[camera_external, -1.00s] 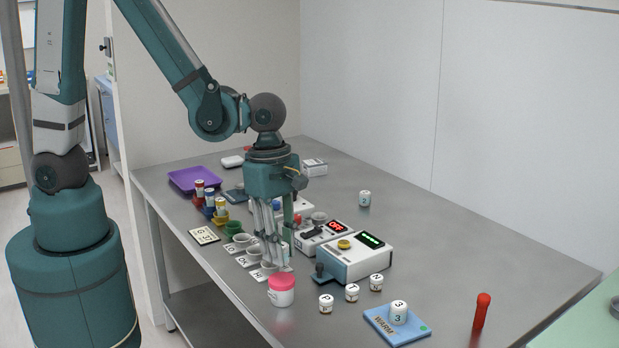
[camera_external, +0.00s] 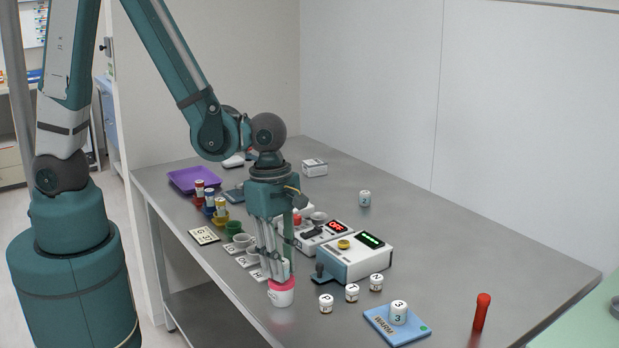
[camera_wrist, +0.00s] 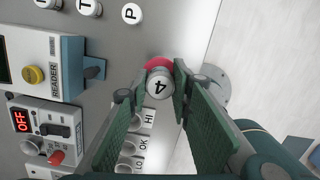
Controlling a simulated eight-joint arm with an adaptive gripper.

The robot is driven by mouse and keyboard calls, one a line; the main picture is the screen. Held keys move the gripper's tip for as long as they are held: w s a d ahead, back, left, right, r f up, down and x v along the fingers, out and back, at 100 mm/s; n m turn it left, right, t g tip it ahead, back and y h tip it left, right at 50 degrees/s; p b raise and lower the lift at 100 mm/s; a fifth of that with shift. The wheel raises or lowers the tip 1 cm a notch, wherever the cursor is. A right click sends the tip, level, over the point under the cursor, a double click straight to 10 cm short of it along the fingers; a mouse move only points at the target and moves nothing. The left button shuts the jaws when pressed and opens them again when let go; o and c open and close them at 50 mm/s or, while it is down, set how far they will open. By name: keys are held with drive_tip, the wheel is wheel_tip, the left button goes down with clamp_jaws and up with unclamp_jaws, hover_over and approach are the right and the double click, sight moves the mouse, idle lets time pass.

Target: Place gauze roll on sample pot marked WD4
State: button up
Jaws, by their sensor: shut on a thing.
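A white cylinder marked 4 (camera_wrist: 160,88) is held between the fingertips of my gripper (camera_external: 280,277); I cannot tell whether it is the gauze roll. A white pot with a pink lid (camera_external: 281,298) stands near the table's front edge, directly below my fingertips. Its pink lid (camera_wrist: 157,62) shows just behind the held cylinder in the wrist view. I cannot tell whether the cylinder touches the lid. In the external view the fingers hide most of the cylinder. No WD4 marking is readable on the pot.
Several small white lettered pots (camera_external: 352,293) stand right of the pink-lidded pot. A pot marked 3 (camera_external: 399,312) is on a blue WARM pad (camera_external: 412,336). Grey cups (camera_external: 252,256) stand left. A red upright object (camera_external: 481,312) is far right.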

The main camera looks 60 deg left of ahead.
drive_tip(key=shift+f, duration=0.15)
drive_tip(key=o, duration=0.7)
drive_tip(key=shift+r, duration=0.3)
drive_tip(key=shift+s+a+r+p, duration=0.1)
drive_tip(key=shift+a+r+p, duration=0.2)
drive_tip(key=shift+r, duration=1.65)
drive_tip(key=shift+a+r+p, duration=0.2)
drive_tip(key=shift+r+p, duration=0.05)
drive_tip(key=shift+r, duration=1.7)
drive_tip(key=shift+s+a+r+p, duration=0.1)
drive_tip(key=shift+a+r+p, duration=0.2)
drive_tip(key=shift+r, duration=1.65)
drive_tip(key=shift+w, duration=0.1)
